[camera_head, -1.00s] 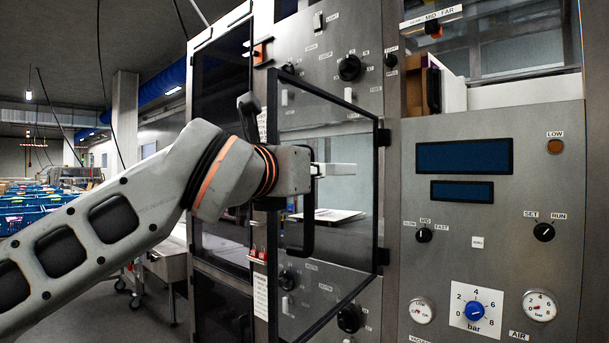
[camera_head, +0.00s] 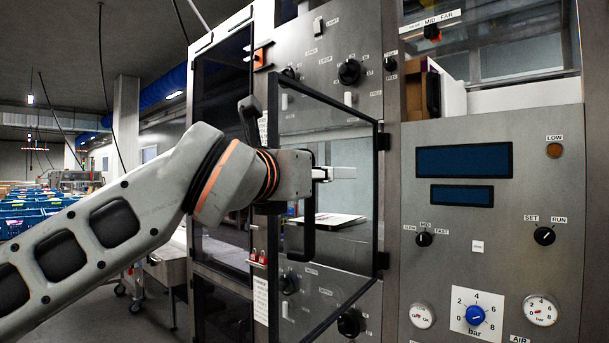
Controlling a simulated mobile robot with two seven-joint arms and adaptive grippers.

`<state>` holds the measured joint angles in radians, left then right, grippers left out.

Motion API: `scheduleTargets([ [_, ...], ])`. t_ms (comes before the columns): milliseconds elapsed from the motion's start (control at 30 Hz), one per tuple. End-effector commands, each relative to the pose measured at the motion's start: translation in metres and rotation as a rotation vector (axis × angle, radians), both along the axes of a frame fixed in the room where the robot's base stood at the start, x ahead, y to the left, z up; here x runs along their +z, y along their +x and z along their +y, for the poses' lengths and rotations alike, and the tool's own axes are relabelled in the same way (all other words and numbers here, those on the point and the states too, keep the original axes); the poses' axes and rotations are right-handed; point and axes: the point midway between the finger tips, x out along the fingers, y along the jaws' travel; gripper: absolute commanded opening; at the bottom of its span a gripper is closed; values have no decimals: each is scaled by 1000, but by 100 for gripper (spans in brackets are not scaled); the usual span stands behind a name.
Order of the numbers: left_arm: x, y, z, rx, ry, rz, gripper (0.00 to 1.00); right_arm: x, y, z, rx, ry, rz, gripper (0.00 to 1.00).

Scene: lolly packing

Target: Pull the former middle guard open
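The middle guard (camera_head: 350,107) is a clear panel in a black frame. It stands swung out from the machine front, with its right edge at the steel post and its left edge towards me. Its black upright handle (camera_head: 308,238) is near the free left edge. My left gripper (camera_head: 345,173) comes in from the left at handle height. Its wrist covers part of the frame's left edge, and its pale fingers show just right of the handle. I cannot tell whether they touch the handle or are open or shut. My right gripper is out of view.
A control panel (camera_head: 566,200) with displays, knobs and gauges stands to the right. A flat white-topped item (camera_head: 335,219) shows through the guard. A dark-glazed door (camera_head: 220,110) is left of it. Blue crates (camera_head: 35,205) stand at the far left, with floor in between.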

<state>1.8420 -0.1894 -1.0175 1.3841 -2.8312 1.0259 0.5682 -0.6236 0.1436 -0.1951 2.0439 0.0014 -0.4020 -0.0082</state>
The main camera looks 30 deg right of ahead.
Motion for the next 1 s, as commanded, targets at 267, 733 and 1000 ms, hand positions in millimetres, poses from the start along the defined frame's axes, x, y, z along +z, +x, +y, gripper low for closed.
scheduleTargets([
  [267,1,-17,22,0,0,-3,30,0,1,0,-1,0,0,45],
  [733,0,-66,84,0,0,-1,30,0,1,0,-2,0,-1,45],
  [1000,0,-74,94,0,0,0,30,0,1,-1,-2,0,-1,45],
])
